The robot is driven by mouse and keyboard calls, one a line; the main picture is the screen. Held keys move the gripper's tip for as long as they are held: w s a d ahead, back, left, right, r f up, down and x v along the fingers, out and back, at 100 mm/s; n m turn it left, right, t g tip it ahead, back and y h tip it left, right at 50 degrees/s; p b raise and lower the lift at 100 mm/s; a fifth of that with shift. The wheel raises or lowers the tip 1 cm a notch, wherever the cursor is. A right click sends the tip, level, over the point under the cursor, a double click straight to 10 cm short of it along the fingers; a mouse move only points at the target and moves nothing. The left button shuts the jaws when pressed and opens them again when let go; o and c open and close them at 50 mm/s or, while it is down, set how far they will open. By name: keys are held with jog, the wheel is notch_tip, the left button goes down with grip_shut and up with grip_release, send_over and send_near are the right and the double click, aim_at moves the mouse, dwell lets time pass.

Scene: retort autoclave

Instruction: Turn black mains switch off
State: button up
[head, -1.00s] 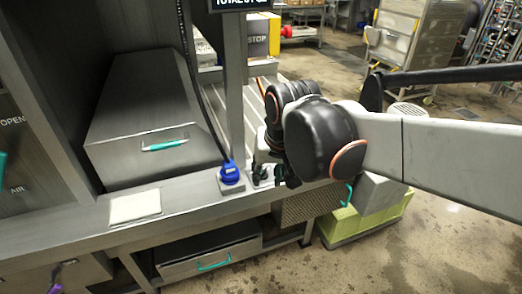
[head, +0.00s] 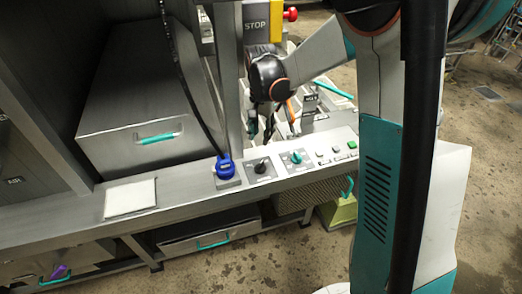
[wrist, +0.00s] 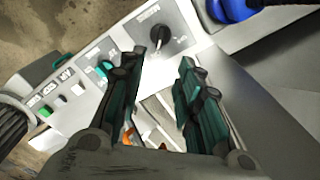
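The black mains switch (head: 262,166) is a small black knob on a grey plate of the sloped control panel, right of a blue plug. It also shows in the wrist view (wrist: 160,34), at the top centre, just beyond my fingertips. My gripper (head: 262,128) is above and behind the panel in the head view, fingers pointing down. In the wrist view my gripper (wrist: 166,66) is open and empty, with a clear gap between its two teal-and-black fingers. The knob appears apart from the fingers. Its exact pointer setting is hard to read.
The blue plug (head: 225,168) with its black cable is left of the switch. A teal knob (head: 296,158) and several buttons, one green (head: 352,145), are to the right. A grey post (head: 232,80) stands close behind. A white pad (head: 130,198) lies on the ledge.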

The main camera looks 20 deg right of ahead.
aim_at(261, 163)
notch_tip(261, 163, down, 14)
jog(key=b, duration=0.4)
jog(key=shift+r, duration=0.1)
grip_shut()
